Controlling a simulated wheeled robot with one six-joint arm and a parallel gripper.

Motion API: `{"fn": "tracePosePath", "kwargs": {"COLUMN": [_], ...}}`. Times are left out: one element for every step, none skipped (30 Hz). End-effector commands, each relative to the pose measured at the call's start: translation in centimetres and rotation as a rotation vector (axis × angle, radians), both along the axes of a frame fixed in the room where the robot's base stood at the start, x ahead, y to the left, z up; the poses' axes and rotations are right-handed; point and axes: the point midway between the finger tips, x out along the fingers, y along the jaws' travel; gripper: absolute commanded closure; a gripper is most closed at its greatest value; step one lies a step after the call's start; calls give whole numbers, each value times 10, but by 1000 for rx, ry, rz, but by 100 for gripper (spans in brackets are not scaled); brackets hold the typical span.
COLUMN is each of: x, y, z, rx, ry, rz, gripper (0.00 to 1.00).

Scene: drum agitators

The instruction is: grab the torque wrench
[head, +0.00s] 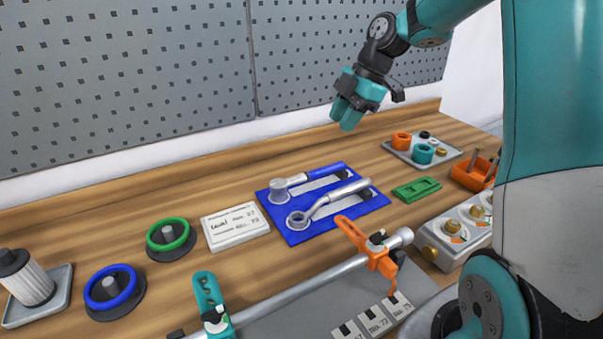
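A blue mat (283,233) lies on the wooden bench with two wrench-like tools on it. The rear tool (322,172) has a wide grey cylindrical head at left and a blue handle. The front tool (340,199) has a ring-shaped head at left and a thick silver-grey handle. I cannot tell for certain which is the torque wrench. Both lie apart from my gripper. My gripper (347,114), with teal fingers, hangs in the air above the back of the bench, beyond the mat. Its fingers are seen at an angle, so their opening is unclear.
A clamped bar (310,282) with orange and teal clamps crosses in front of the mat. A green block (416,189) and a tray (447,155) with rings stand right of it. A white label card (235,226) and green-rimmed (171,236) and blue-rimmed discs lie left. A pegboard rises behind.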

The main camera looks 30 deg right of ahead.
Motion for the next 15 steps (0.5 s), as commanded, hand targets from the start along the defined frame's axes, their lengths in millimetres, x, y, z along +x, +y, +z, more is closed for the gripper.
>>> {"fn": "tracePosePath", "kwargs": {"x": [3,3,4,5,6,7,8,9,10,11,12,13,15,16,17], "y": [-10,-13,-16,-17,-17,-15,-14,-12,-8,-5,-3,1,3,6,9], "z": [-4,-6,-8,-10,-13,-18,-22,-27,-35,-41,-47,-56,-62,-68,-76], "rx": [-4,-6,-8,-8,-7,-8,-8,-8,-8,-7,-7,-8,-6,-7,-9], "ry": [-11,-17,-23,-26,-28,-27,-27,-28,-26,-25,-26,-24,-24,-25,-24], "rz": [14,24,34,39,43,44,46,46,45,46,45,45,44,43,44], "gripper": [69,69,69,69,69,69,69,69,69,69,69,69,69,69,69]}}
